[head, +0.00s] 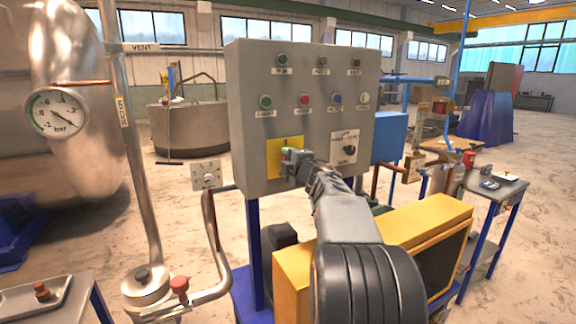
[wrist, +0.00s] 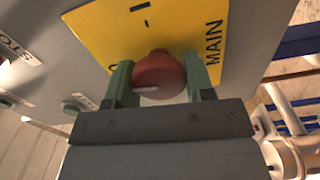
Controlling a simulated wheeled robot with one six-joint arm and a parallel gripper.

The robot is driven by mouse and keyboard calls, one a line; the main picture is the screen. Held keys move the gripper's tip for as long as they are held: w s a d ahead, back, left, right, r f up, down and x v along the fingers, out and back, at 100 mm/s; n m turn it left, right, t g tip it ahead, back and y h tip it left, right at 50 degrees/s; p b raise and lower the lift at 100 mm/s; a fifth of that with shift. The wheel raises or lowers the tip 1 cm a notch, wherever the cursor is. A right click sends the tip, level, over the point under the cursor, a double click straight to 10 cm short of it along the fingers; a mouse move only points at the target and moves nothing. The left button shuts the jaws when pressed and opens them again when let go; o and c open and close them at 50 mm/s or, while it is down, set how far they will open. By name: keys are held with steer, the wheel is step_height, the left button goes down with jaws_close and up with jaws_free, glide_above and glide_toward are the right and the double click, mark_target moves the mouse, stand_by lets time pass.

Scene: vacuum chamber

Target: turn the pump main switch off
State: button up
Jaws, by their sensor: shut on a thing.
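The pump main switch is a red rotary knob (wrist: 160,70) on a yellow plate (wrist: 98,28) lettered MAIN, seen in the wrist view. The plate also shows in the head view (head: 274,162), at the lower middle of the grey control panel (head: 250,100). My gripper (head: 295,158) is at the plate, and its green fingers (wrist: 160,82) stand on both sides of the knob, shut on it. A pale mark shows on the knob's near side. Black marks lie on the plate above it, and another at its left is partly hidden by a finger. My gripper hides the knob in the head view.
Round buttons and lamps (head: 304,99) sit above, and another selector (head: 349,150) is right of the plate. A yellow-framed unit (head: 430,225) is below the panel. A pipe (head: 213,240) and pressure gauge (head: 57,111) are at left.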

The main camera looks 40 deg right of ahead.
steer(key=shift+n, duration=0.6)
steer(key=o, duration=0.9)
steer(key=shift+c, duration=0.2)
steer(key=shift+s, duration=0.1)
steer(key=s+a+b, duration=0.1)
steer(key=s+a, duration=0.1)
steer(key=s, duration=1.1)
steer(key=shift+s, duration=0.25)
